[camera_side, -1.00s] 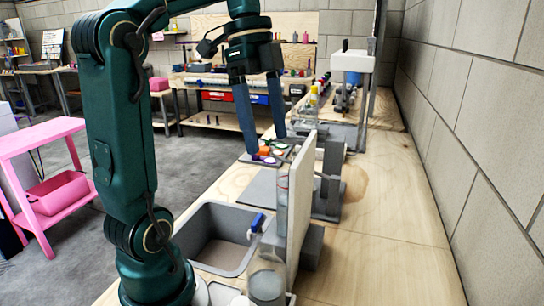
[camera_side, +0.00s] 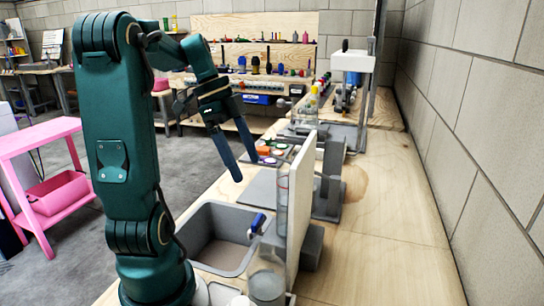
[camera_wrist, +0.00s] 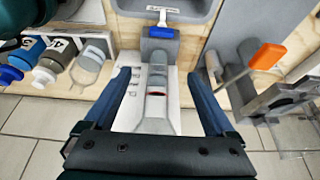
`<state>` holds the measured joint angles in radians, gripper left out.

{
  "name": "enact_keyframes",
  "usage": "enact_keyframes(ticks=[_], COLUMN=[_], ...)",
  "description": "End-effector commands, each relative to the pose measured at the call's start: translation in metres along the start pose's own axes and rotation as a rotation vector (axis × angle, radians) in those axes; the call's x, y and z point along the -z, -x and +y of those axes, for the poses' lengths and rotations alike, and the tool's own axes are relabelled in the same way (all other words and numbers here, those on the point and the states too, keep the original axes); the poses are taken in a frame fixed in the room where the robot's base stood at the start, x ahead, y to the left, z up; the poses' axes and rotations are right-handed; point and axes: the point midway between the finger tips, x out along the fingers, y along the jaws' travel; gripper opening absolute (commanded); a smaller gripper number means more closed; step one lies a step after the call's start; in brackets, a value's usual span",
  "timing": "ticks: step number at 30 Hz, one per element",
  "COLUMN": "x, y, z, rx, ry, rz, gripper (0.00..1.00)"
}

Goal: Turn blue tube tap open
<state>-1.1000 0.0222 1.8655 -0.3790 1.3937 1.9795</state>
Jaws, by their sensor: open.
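The blue tap (camera_side: 257,223) sits at the right rim of the grey sink, low on the clear tube (camera_side: 282,208). In the wrist view the blue tap handle (camera_wrist: 161,32) lies crosswise at the top centre, above the tube (camera_wrist: 156,88) with its red mark. My gripper (camera_side: 246,170) is open and empty, tilted, above the far side of the sink and apart from the tap. In the wrist view my gripper (camera_wrist: 157,76) has its fingers spread to either side of the tube, with the tap beyond the fingertips.
A white upright panel (camera_side: 301,195) stands behind the tube. The grey sink (camera_side: 207,225) lies left of the tap. A clear container (camera_side: 266,285) stands in front.

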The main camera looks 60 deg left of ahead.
Motion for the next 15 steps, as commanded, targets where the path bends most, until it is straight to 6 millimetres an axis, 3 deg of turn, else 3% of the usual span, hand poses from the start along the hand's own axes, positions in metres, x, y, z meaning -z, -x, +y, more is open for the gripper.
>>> enact_keyframes(ticks=[3,6,15], x=[-0.015,-0.024,-0.030], y=[-0.039,-0.061,-0.091], z=[0.002,0.002,0.001], rx=[-0.014,-0.011,-0.006], ry=[0.004,0.003,-0.001], rz=[0.005,0.004,0.003], gripper=[0.90,0.90,0.90])
